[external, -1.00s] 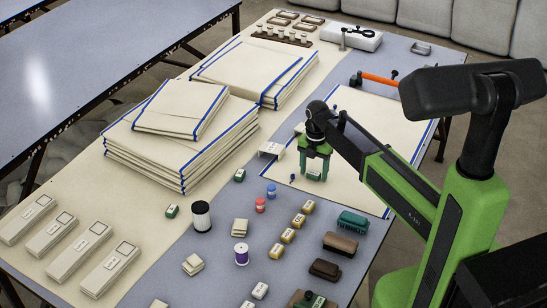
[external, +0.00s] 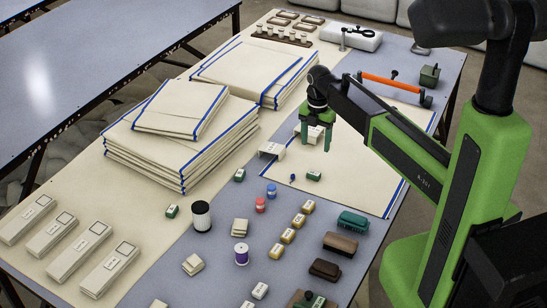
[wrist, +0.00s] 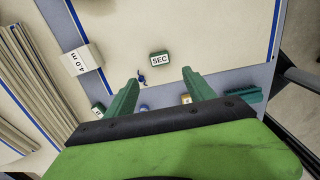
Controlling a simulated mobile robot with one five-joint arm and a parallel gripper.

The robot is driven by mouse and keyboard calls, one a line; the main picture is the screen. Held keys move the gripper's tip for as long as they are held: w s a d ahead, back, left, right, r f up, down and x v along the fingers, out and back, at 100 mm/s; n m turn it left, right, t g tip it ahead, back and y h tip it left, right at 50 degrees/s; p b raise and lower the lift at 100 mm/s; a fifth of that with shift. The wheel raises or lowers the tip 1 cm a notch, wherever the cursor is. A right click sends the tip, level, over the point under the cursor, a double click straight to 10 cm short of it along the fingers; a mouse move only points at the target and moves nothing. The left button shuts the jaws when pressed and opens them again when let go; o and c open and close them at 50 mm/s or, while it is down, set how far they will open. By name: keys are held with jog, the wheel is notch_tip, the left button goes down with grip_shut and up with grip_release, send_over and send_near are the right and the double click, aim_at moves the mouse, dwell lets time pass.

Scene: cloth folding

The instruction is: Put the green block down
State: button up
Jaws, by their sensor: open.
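The green block (external: 314,175) lies on the cream cloth (external: 345,188) with blue edging, close to the front part of the cloth. In the wrist view the green block (wrist: 160,60) shows a white label reading SEC, ahead of the fingertips and apart from them. My gripper (external: 316,143) is raised above the cloth, its green fingers spread with nothing between them. In the wrist view my gripper (wrist: 163,82) also shows both fingers wide apart and empty.
A small blue piece (external: 292,177) lies left of the block. A cream labelled piece (external: 272,150) stands at the cloth's left edge. Folded cloth stacks (external: 180,140) rise on the left. Yellow blocks (external: 288,236), a purple spool (external: 241,254) and brushes (external: 340,244) fill the front.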

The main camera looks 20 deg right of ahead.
jog(key=s+d+m, duration=1.4)
jog(key=m, duration=1.3)
jog(key=shift+s+d, duration=0.35)
